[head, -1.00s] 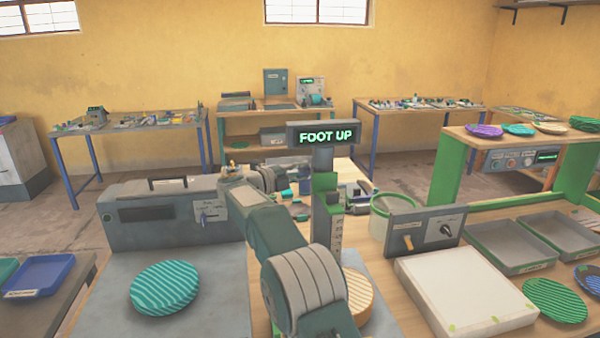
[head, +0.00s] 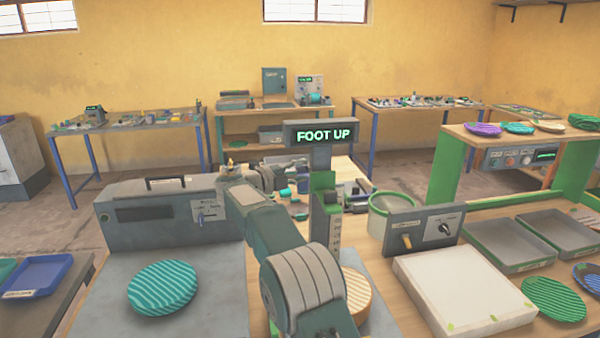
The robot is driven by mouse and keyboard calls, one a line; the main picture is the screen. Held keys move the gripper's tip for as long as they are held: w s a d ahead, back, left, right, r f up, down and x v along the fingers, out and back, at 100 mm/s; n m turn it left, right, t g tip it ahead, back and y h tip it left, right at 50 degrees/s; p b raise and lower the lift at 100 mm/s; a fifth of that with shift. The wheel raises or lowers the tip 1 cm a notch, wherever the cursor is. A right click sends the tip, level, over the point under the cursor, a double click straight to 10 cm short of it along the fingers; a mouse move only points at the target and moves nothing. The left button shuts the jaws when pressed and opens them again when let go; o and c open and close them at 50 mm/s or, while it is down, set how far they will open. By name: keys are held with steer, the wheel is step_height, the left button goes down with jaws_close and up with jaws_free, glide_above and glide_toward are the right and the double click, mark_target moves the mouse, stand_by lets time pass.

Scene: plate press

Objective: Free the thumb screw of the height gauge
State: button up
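The height gauge (head: 325,215) stands upright in the middle of the head view, a grey column with a scale, a green block and a display reading "FOOT UP". A striped cream plate (head: 356,292) lies at its foot, partly hidden by my arm. I cannot make out the thumb screw. My gripper (head: 275,179) is at the far end of my arm, just left of the gauge's column in the picture. It is small and blends with the clutter behind it, so its fingers and any contact with the gauge are unclear.
A grey box with a switch (head: 160,210) and a teal striped plate (head: 162,288) are at left. At right are a switch panel (head: 424,229), a white block (head: 462,290), grey trays (head: 508,246) and a green-rimmed tub (head: 390,212). Clutter lies behind the gauge.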

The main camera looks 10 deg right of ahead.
steer(key=v, duration=1.2)
steer(key=d+r+n+t+y, duration=0.3)
steer(key=r+n+t+y, duration=0.6)
steer(key=r+n+t, duration=0.6)
steer(key=s+n+g+y, duration=0.4)
steer(key=s+n+y, duration=0.4)
steer(key=s+y, duration=0.15)
steer(key=s+d+f+n+g, duration=0.2)
steer(key=s+f+g, duration=0.2)
steer(key=s+f, duration=0.3)
steer(key=s+d+f+n+g+h, duration=0.1)
steer(key=s+d+f+n+g, duration=0.2)
steer(key=s+f, duration=0.5)
steer(key=s+d+f+n+g+h, duration=0.1)
steer(key=s+d+f+n+g, duration=0.2)
steer(key=s, duration=1.5)
step_height(320, 180, down, 5)
steer(key=shift+s+f+g, duration=0.15)
steer(key=shift+s+g, duration=0.25)
steer(key=shift+g, duration=0.7)
